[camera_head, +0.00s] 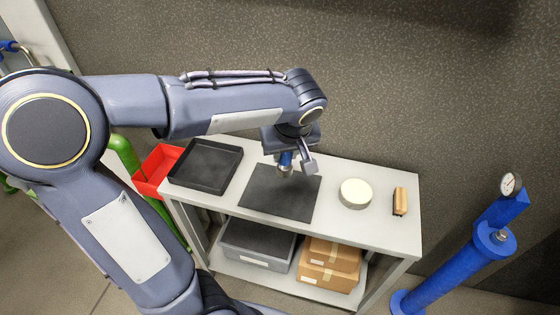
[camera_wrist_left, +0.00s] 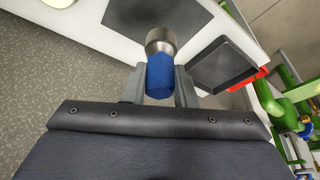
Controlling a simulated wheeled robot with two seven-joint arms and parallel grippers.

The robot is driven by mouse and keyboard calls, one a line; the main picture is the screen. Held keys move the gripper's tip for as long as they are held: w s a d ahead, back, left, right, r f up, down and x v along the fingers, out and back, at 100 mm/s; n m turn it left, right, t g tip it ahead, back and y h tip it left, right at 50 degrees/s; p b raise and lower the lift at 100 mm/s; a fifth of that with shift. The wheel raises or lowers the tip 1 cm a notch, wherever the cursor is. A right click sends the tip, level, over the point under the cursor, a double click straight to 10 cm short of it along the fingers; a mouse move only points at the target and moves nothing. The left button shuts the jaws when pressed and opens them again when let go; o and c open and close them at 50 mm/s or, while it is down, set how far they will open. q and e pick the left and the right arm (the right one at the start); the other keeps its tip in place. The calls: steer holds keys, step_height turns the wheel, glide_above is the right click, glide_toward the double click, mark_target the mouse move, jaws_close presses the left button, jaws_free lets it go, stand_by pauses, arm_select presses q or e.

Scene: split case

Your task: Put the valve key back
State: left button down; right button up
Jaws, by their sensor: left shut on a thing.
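The valve key (camera_wrist_left: 160,72) has a blue body and a metal socket end. My left gripper (camera_wrist_left: 160,85) is shut on its blue part. In the head view the valve key (camera_head: 286,160) hangs below my left gripper (camera_head: 290,150), over the dark mat (camera_head: 262,205) on the shelf top. The mat also shows in the left wrist view (camera_wrist_left: 150,22). I cannot tell whether the socket end touches the mat. A black tray (camera_head: 205,168) lies left of the mat and looks empty; it also shows in the left wrist view (camera_wrist_left: 222,65). My right gripper is not in view.
The white shelf unit (camera_head: 385,235) also bears a round cream-topped tin (camera_head: 355,193) and a wooden-backed brush (camera_head: 400,201). A grey bin (camera_head: 258,245) and cardboard boxes (camera_head: 328,270) sit below. A red bin (camera_head: 155,170) is at left, a blue post with a gauge (camera_head: 470,255) at right.

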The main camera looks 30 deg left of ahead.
arm_select(q)
steer(key=w+a+x, duration=0.1)
steer(key=x, duration=0.9)
steer(key=shift+w+a, duration=0.15)
steer(key=shift+a, duration=0.05)
steer(key=shift+r, duration=0.1)
steer(key=shift+f+b, duration=0.6)
steer(key=shift+b, duration=0.1)
steer(key=c, duration=1.2)
jaws_free()
steer(key=shift+o, duration=0.2)
steer(key=shift+r, duration=0.1)
